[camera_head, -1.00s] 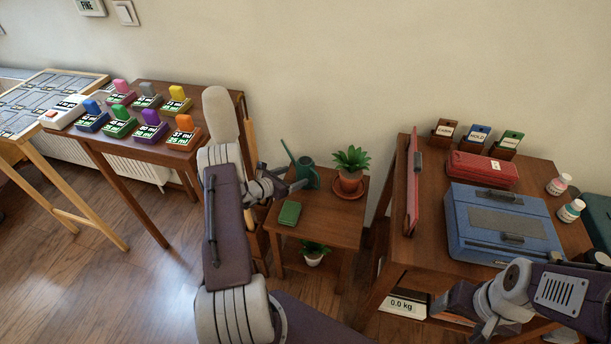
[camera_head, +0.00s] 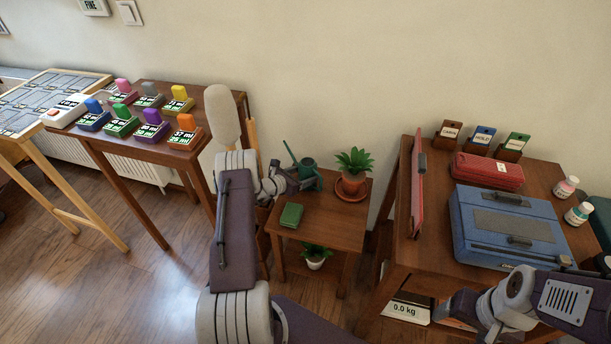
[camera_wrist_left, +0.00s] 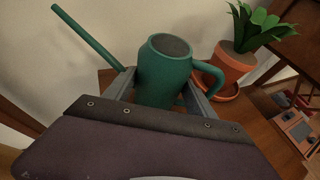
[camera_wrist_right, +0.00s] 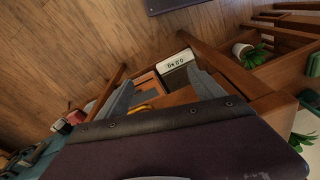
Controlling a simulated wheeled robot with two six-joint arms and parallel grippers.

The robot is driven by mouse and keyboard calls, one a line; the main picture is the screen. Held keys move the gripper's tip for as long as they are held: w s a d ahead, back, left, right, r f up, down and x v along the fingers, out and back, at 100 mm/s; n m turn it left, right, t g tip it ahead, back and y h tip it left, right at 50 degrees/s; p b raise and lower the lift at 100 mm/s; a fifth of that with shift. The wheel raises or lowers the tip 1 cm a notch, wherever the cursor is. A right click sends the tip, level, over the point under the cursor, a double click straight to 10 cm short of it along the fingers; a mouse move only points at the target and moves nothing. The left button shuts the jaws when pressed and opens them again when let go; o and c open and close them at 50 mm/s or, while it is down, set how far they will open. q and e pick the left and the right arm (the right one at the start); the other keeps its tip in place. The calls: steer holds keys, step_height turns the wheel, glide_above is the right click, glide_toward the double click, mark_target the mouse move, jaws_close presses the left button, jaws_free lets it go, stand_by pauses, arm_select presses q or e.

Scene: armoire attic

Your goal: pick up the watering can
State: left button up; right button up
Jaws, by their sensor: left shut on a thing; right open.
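The green watering can (camera_head: 309,172) is at the back left of the small wooden side table (camera_head: 335,232), upright, its long spout pointing up and left. In the left wrist view the can (camera_wrist_left: 164,72) sits between my two fingers, spout to the left and loop handle to the right. My left gripper (camera_head: 298,184) is shut on the can's body. The can's base is hidden behind the gripper, so I cannot tell whether it touches the table. My right gripper (camera_wrist_right: 163,92) is open and empty, in front of the right-hand table.
A potted plant (camera_head: 353,170) on a saucer stands close to the can's right. A green box (camera_head: 291,215) lies in front. Another plant (camera_head: 315,255) is on the lower shelf. The right table holds a blue case (camera_head: 505,220) and an upright red panel (camera_head: 417,190).

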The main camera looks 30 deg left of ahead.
mark_target(303, 166)
arm_select(q)
steer(key=shift+r, duration=0.7)
step_height(303, 166, up, 3)
steer(key=shift+r+p, duration=0.2)
steer(key=shift+p, duration=0.6)
steer(key=s+d+r+p, duration=0.2)
steer(key=d+r, duration=0.4)
steer(key=d, duration=0.5)
steer(key=shift+s+r+p, duration=0.2)
steer(key=shift+s+p, duration=0.15)
steer(key=shift+s, duration=0.2)
